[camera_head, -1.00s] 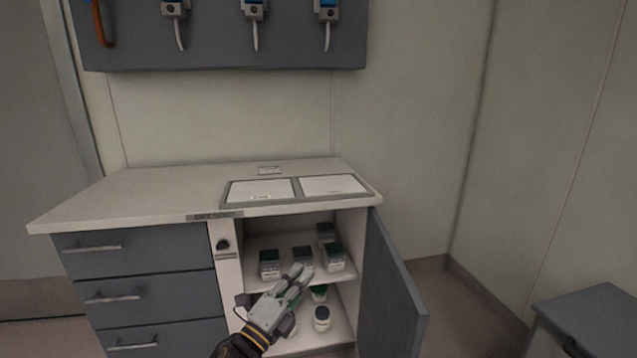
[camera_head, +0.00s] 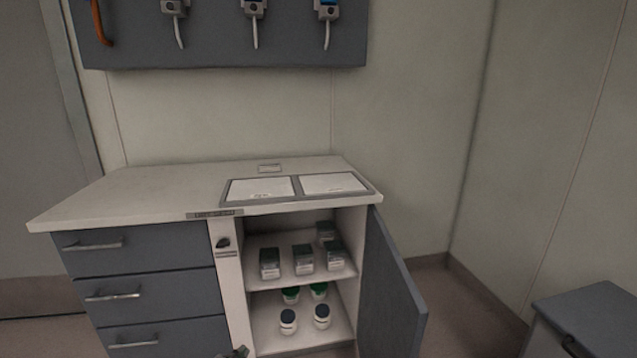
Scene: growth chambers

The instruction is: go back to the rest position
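Only a small dark tip of what looks like my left gripper (camera_head: 236,353) shows at the bottom edge, in front of the cabinet. Its fingers are mostly out of the picture, so I cannot tell whether it is open or shut. My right gripper is not in view. The bench cabinet (camera_head: 228,270) stands with its right door (camera_head: 388,290) swung open. Its upper shelf holds several clear boxes with dark lids, among them a front left box (camera_head: 270,263). The lower level holds jars with green or dark lids, such as a white jar (camera_head: 322,316).
The bench top (camera_head: 130,195) is clear apart from two flat white panels (camera_head: 262,189) in a grey frame. Drawers (camera_head: 140,295) at the left are shut. A grey unit (camera_head: 590,320) stands at the lower right. A rack with hanging tools (camera_head: 220,45) is on the wall.

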